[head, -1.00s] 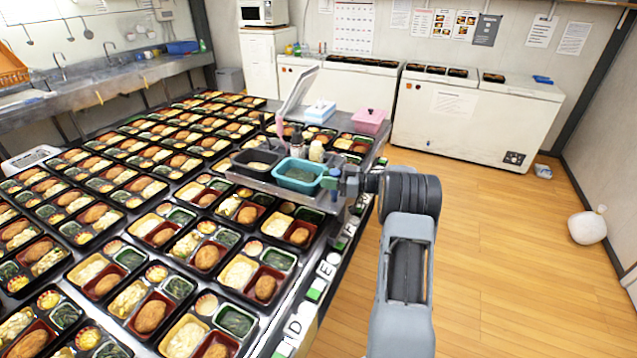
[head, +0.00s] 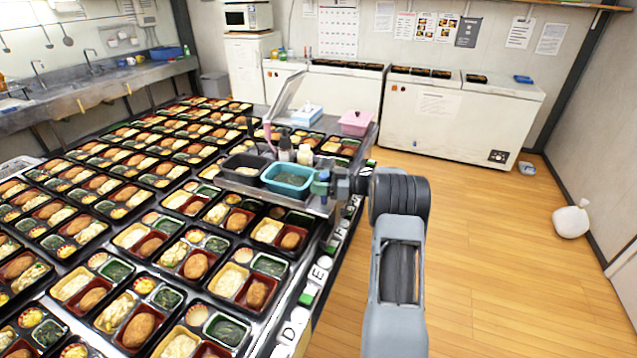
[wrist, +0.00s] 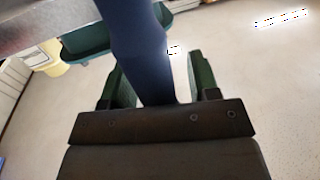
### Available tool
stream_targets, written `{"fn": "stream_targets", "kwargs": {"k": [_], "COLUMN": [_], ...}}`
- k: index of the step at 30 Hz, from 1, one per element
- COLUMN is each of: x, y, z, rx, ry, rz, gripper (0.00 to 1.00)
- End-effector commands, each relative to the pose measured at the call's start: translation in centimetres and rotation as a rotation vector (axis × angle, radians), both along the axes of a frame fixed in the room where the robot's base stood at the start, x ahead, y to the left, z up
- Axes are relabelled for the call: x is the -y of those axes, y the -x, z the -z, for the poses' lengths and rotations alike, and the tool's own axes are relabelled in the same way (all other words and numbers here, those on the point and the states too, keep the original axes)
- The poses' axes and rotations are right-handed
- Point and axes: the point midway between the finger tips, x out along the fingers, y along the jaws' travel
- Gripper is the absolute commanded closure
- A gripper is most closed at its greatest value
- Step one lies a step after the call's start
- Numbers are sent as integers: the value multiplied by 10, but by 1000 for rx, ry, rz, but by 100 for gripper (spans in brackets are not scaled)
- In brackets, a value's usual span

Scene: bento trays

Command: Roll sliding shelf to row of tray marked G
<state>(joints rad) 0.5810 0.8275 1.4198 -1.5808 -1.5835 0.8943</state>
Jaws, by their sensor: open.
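The sliding shelf (head: 232,184) is a grey metal plate with an upright panel, across the right edge of the tray-covered table. It carries a dark bin, a teal bin (head: 288,180) and small bottles. My gripper (head: 322,184) is at the shelf's right end, beside the teal bin. In the wrist view my gripper (wrist: 160,84) is open, with its green fingers either side of a dark blue post (wrist: 142,55). Contact is unclear. White letter labels run along the table edge. D (head: 288,332) and E (head: 321,263) are nearer than the shelf; labels closer to it, including G, are too small to read surely.
Rows of filled bento trays (head: 140,328) cover the table. A pink box (head: 356,122) and a blue-white box stand behind the shelf. White chest freezers (head: 455,118) line the back wall.

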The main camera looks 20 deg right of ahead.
Motion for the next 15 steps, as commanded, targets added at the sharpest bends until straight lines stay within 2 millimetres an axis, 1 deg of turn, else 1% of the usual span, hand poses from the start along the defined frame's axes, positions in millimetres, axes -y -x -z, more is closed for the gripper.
{"fn": "stream_targets", "kwargs": {"k": [5,9,15], "x": [24,49,82], "y": [14,30,51], "z": [2,3,2], "rx": [0,0,1], "ry": [1,1,1], "rz": [5,5,4], "gripper": [45,45,45]}}
